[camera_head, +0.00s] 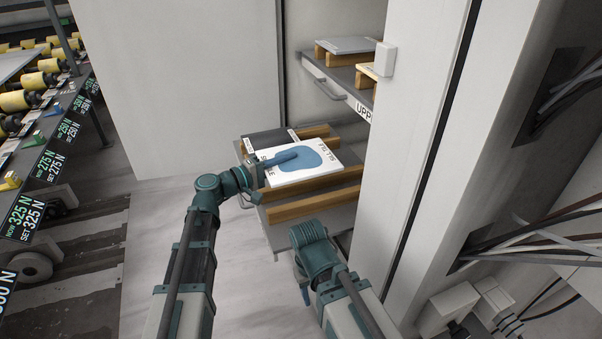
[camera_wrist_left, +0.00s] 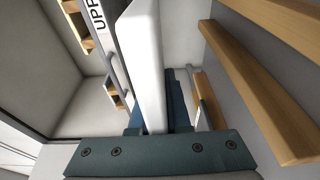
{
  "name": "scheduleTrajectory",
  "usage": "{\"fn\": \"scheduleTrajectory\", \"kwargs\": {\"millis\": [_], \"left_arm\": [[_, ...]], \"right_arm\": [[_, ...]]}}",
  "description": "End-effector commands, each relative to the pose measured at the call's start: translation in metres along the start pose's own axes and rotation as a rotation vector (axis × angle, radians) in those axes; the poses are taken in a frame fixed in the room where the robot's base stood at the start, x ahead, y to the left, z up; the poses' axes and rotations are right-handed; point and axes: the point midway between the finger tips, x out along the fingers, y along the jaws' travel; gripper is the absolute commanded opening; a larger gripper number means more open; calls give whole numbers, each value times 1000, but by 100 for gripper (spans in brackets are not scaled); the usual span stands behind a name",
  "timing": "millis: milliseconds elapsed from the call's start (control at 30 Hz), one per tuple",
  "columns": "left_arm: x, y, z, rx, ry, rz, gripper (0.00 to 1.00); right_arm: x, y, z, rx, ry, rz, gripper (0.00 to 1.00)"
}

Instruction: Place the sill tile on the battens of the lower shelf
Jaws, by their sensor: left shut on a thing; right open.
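The sill tile (camera_head: 328,169) is a white lettered slab, lying about flat over the lower shelf (camera_head: 338,218) in the head view. My left gripper (camera_head: 312,155) is shut on it, with a broad blue finger across its top. In the left wrist view the tile (camera_wrist_left: 143,70) stands edge-on between the fingers, with a gap between it and the wooden battens (camera_wrist_left: 262,85). In the head view, one batten (camera_head: 310,206) shows in front of the tile and another (camera_head: 315,131) behind it. My right gripper (camera_head: 303,285) is open and empty, lower and nearer, partly hidden by its arm.
The upper shelf (camera_head: 345,85), with its own battens and a grey slab (camera_head: 345,45), overhangs at the back right. A pale wall post (camera_head: 410,150) stands right of the lower shelf. A roller conveyor (camera_head: 45,130) runs along the left. The floor between is clear.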

Motion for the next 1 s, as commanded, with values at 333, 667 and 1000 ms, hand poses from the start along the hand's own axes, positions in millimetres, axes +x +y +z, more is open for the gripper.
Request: {"fn": "scheduleTrajectory", "kwargs": {"millis": [333,667,1000], "left_arm": [[2,-10,2,-1,-17,2,0],[2,-56,2,-1,-16,2,0],[2,-68,2,-1,-16,2,0]], "right_arm": [[10,-1,-1,0,0,0,50],[56,-5,-3,0,0,0,50],[68,-6,-4,0,0,0,50]]}}
